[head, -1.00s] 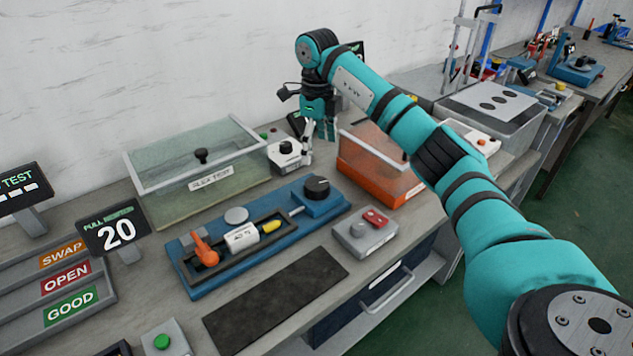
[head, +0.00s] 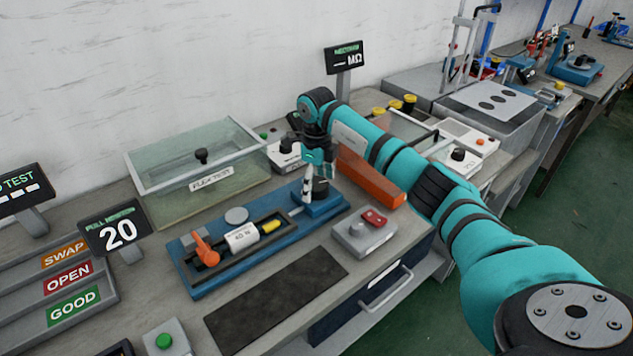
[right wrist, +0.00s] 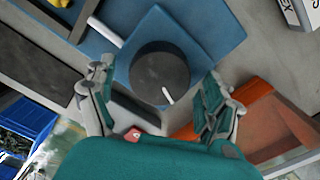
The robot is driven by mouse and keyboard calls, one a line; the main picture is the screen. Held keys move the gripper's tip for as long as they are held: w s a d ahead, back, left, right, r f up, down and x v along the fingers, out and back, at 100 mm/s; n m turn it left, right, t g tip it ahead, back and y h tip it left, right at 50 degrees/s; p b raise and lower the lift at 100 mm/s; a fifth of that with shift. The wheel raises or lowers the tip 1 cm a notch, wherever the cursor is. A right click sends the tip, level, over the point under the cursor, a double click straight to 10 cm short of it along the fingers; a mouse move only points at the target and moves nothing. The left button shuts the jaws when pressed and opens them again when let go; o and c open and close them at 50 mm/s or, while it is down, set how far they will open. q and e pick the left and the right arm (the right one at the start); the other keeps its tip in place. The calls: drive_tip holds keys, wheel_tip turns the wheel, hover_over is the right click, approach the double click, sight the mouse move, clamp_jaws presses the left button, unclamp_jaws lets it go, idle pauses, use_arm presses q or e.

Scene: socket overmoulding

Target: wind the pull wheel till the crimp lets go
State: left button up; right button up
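The pull wheel (right wrist: 160,72) is a dark round knob with a white mark, on a blue block at the right end of the blue pull tester (head: 215,275). My right gripper (head: 316,198) is over that block and hides the wheel in the head view. In the right wrist view my right gripper (right wrist: 161,80) is open, one finger on each side of the wheel, with gaps to it. On the tester, a white labelled part (head: 242,237) lies between an orange clamp (head: 205,248) and a yellow piece (head: 270,225). A display (head: 117,233) reads 20. My left gripper is not in view.
A clear-lidded flex test box (head: 200,165) stands behind the tester. An orange bin (head: 370,180) is to the right of the wheel.

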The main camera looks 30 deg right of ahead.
drive_tip(key=c, duration=1.1)
drive_tip(key=shift+c, duration=0.2)
drive_tip(key=shift+r+m, duration=0.1)
drive_tip(key=shift+m, duration=0.2)
drive_tip(key=m+p, duration=0.2)
drive_tip(key=m, duration=0.3)
drive_tip(key=m+p, duration=0.2)
drive_tip(key=m, duration=0.3)
drive_tip(key=shift+r+m, duration=0.1)
drive_tip(key=shift+m, duration=0.3)
drive_tip(key=m+p, duration=0.2)
drive_tip(key=m, duration=0.3)
drive_tip(key=m+p, duration=0.2)
drive_tip(key=m, duration=0.3)
drive_tip(key=shift+w+m, duration=0.1)
drive_tip(key=shift+m, duration=0.2)
